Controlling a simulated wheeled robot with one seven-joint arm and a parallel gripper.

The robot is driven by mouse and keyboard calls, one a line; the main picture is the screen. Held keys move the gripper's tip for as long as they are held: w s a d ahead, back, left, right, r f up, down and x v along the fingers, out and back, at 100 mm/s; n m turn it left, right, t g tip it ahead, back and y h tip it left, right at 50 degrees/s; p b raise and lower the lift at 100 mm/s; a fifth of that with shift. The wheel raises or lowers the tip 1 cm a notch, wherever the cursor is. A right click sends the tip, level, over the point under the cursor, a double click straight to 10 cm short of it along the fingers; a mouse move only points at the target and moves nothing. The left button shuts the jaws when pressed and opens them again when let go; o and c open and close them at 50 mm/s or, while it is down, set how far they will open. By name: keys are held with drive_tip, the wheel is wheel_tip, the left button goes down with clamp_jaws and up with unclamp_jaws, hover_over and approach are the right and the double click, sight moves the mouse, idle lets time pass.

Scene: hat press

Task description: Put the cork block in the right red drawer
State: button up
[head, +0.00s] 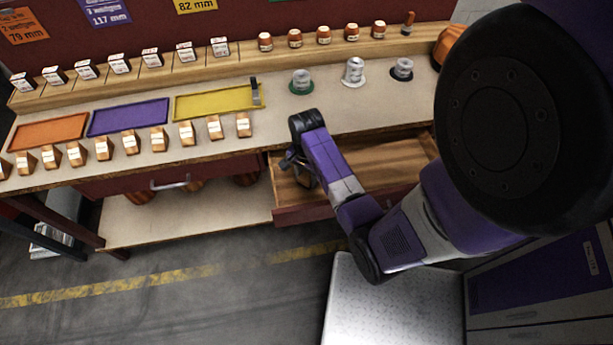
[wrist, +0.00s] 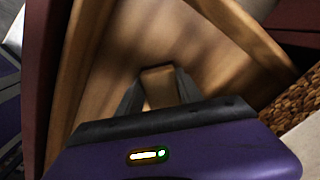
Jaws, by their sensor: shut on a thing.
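The right red drawer (head: 300,214) is pulled open below the bench top, and its bare wooden inside shows in both views. My gripper (wrist: 158,92) is shut on a small tan block, which I take for the cork block (wrist: 157,76), held between the two fingertips. In the wrist view the block and fingers are over the drawer's wooden floor (wrist: 135,40). I cannot tell whether the block touches the floor. In the head view my gripper (head: 299,168) reaches down inside the left part of the drawer, and the block is hidden or too small to make out.
The left red drawer (head: 130,182) is shut. The bench top holds an orange tray (head: 48,132), a purple tray (head: 128,116) and a yellow tray (head: 215,101). A speckled brown surface (wrist: 292,105) borders the drawer.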

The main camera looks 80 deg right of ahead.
sight(307, 176)
drive_tip(key=shift+f, duration=0.15)
drive_tip(key=o, duration=1.3)
wheel_tip(307, 176, up, 12)
drive_tip(key=shift+r, duration=0.2)
